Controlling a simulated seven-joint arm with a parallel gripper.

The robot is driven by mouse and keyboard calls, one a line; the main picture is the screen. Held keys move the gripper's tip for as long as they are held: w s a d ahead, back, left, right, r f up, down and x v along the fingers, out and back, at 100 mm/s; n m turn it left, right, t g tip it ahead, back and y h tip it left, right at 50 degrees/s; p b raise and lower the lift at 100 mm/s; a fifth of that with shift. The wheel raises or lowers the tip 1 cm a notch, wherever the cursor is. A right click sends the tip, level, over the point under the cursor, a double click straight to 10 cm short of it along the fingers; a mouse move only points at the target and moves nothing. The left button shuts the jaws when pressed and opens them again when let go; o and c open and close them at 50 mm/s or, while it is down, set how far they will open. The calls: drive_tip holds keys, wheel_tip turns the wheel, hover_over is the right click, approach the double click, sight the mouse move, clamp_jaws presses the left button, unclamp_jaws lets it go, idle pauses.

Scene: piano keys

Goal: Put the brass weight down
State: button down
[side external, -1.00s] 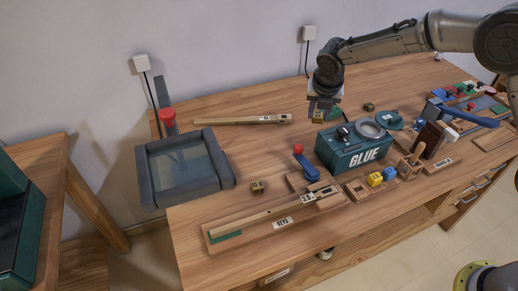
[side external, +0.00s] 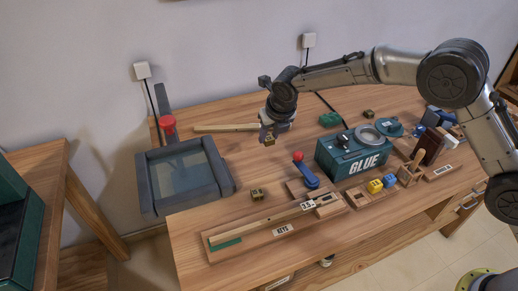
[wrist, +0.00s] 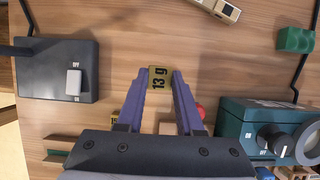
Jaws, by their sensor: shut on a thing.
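My gripper (side external: 271,136) is shut on a brass weight (wrist: 159,79) marked "13 g", held between the two purple fingertips in the wrist view (wrist: 160,73). In the side view the held weight (side external: 269,142) shows just under the fingers, over the bench between the loose wooden key and the key fixture. It appears to be above the bench top. A second brass weight (side external: 257,194) rests on the bench near the fixture, and another (side external: 368,114) lies farther back. A wooden key (side external: 266,216) lies in the fixture, on the tray labelled "KEYS".
A loose wooden key (side external: 226,128) lies at the back. The dark-framed tray device (side external: 187,198) stands left, the teal GLUE box (side external: 333,161) right.

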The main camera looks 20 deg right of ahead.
hover_over(257, 155)
drive_tip(key=s, duration=0.2)
drive_tip(key=f, duration=0.5)
drive_tip(key=shift+w+d, duration=0.1)
drive_tip(key=shift+w, duration=0.1)
drive_tip(key=shift+w+f, duration=0.15)
drive_tip(key=shift+f, duration=1.5)
drive_tip(key=shift+f, duration=0.15)
drive_tip(key=c, duration=0.5)
unclamp_jaws()
drive_tip(key=shift+c, duration=0.2)
drive_tip(key=v, duration=1.2)
drive_tip(key=shift+r, duration=0.25)
